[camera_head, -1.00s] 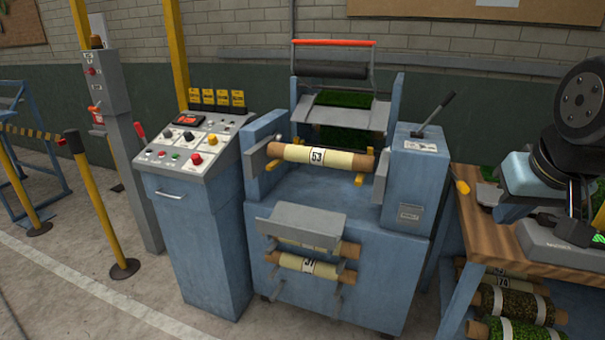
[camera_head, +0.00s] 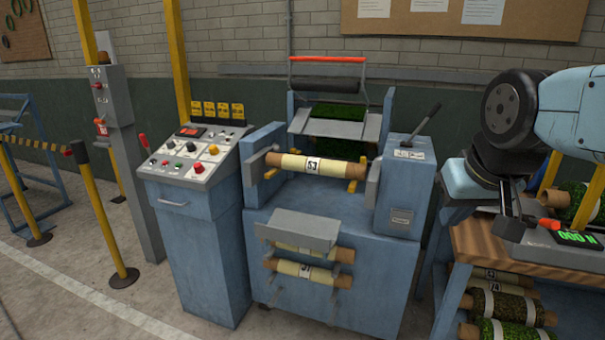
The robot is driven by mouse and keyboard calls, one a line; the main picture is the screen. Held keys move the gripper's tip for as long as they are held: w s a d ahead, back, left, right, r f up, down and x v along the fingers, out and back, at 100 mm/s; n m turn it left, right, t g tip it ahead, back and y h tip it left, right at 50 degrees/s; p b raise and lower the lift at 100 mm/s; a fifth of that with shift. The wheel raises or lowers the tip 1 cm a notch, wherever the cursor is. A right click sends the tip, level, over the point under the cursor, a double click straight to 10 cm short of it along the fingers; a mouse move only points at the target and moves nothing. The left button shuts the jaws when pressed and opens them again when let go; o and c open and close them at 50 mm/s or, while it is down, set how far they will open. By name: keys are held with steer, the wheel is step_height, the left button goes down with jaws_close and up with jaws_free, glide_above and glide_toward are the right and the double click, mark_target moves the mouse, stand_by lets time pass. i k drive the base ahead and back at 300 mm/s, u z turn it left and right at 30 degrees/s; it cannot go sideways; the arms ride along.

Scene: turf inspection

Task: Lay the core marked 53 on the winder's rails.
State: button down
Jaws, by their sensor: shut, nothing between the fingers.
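The core marked 53 (camera_head: 335,170) is a brown tube with a pale yellow wrap and a black-and-white number label. It lies level across the winder (camera_head: 330,220), its ends at the yellow rail stops (camera_head: 352,186), between the grey side plates. My gripper (camera_head: 514,226) is at the right, over the workbench, well apart from the core and pointing down. It is shut and empty; my wrist partly hides its fingers.
More wrapped cores (camera_head: 315,272) sit in the rack under a grey tray (camera_head: 298,230). The workbench (camera_head: 475,240) holds a scale with a green display (camera_head: 575,237); rolls lie below. A control console (camera_head: 195,200) and yellow posts stand left.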

mark_target(302, 164)
steer(key=z, duration=0.05)
steer(key=i, duration=1)
steer(key=u, duration=0.05)
